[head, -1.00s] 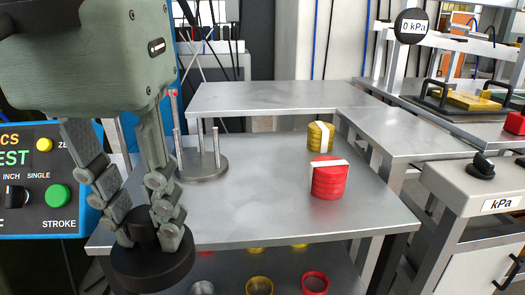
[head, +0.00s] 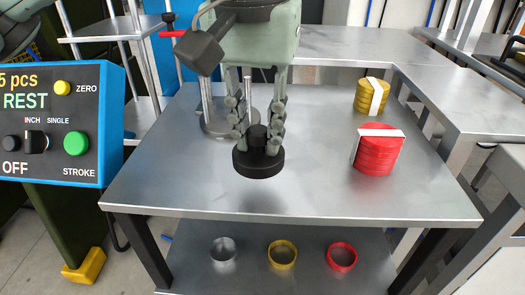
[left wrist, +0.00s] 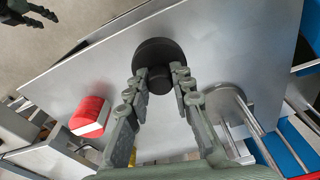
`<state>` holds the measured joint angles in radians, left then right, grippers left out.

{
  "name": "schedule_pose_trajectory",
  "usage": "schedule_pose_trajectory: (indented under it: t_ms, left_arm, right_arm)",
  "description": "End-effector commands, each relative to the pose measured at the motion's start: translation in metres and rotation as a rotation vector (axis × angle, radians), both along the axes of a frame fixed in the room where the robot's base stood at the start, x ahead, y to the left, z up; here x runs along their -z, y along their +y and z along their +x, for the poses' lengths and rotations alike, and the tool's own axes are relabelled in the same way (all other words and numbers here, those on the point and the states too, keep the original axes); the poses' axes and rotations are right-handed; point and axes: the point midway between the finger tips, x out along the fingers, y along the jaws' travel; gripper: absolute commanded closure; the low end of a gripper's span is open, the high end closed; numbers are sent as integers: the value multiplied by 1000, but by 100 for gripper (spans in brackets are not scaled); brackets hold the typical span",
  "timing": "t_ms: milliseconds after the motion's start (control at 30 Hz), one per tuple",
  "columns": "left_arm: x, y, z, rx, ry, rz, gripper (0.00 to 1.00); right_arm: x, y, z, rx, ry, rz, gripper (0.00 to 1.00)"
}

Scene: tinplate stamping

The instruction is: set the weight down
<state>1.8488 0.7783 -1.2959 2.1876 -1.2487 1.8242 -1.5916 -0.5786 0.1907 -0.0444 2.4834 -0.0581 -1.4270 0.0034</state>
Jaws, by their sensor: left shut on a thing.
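The weight is a black disc with a knob on top (head: 259,163). It hangs in the head view over the middle of the grey metal table (head: 330,200). My left gripper (head: 258,132) is shut on the weight's knob from above. A dark blur, likely its shadow, lies on the table in front of it, so the weight seems to be above the top. In the left wrist view the weight (left wrist: 155,52) sits between the fingertips, over the bare tabletop. My right gripper (left wrist: 40,18) shows at the top left of the wrist view, away from the table, with its fingers apart.
A stand with upright rods (head: 215,122) is just behind the weight. Strapped red discs (head: 377,155) and yellow discs (head: 369,98) stand at the right. Rings, including a yellow one (head: 282,255), lie on the shelf below. A blue control box (head: 60,120) is at left. The table's front is clear.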

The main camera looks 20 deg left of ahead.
Motion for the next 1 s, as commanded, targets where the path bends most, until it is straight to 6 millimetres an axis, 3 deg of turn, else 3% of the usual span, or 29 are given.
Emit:
schedule_pose_trajectory:
  t_ms: [167,500,1000]
  left_arm:
    - [7,-1,11,0,-2,0,100]
    - [45,-1,10,-2,-4,-2,100]
    - [46,-1,10,-3,-3,-2,100]
  right_arm:
    - [0,-1,-1,1,3,-2,60]
    - [-1,3,5,-9,-26,7,60]
    - [-2,7,9,-18,-46,14,60]
